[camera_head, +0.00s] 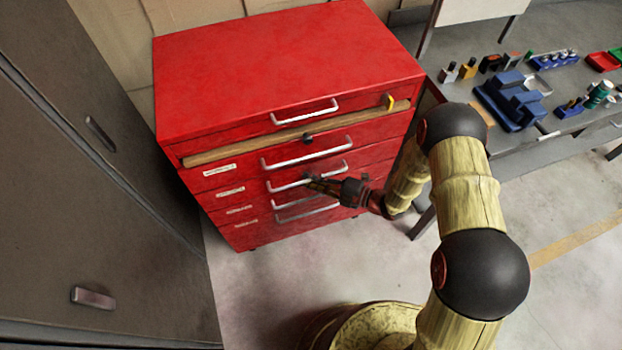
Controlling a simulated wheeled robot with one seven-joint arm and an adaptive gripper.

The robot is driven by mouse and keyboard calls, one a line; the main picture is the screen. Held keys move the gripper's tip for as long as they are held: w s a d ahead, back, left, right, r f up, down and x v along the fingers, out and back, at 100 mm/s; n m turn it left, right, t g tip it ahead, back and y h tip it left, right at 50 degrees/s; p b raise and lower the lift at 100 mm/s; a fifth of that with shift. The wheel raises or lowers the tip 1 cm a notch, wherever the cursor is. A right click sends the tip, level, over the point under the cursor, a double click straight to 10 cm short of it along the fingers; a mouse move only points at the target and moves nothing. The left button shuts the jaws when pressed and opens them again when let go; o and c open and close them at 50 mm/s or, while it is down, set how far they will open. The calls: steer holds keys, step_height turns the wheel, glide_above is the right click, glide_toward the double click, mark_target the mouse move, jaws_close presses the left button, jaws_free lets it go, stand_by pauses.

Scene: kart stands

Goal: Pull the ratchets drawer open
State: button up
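Small white labels sit at the left of the lower drawers, such as this label (230,192); the print is too small to read, so I cannot tell which is the ratchets drawer. My gripper (314,185) reaches in from the right, with its fingertips at the middle handle. Whether the fingers close around the bar is too small to tell.
A dark grey cabinet (90,190) stands close at left. A workbench (560,85) with blue fixtures stands at right. Concrete floor (265,285) before the drawers is clear.

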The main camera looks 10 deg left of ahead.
jaws_close()
stand_by(0.4)
steer(key=s+d+p, duration=0.4)
steer(key=s+d, duration=0.3)
steer(key=s, duration=0.4)
steer(key=s+d+p, duration=0.3)
steer(key=s+d, duration=0.3)
steer(key=s, duration=0.5)
steer(key=shift+s+d+p, duration=0.25)
steer(key=shift+d+p, duration=0.15)
steer(key=shift+o, duration=2.4)
jaws_free()
steer(key=shift+d, duration=0.1)
steer(key=v, duration=1.1)
steer(key=shift+d, duration=0.4)
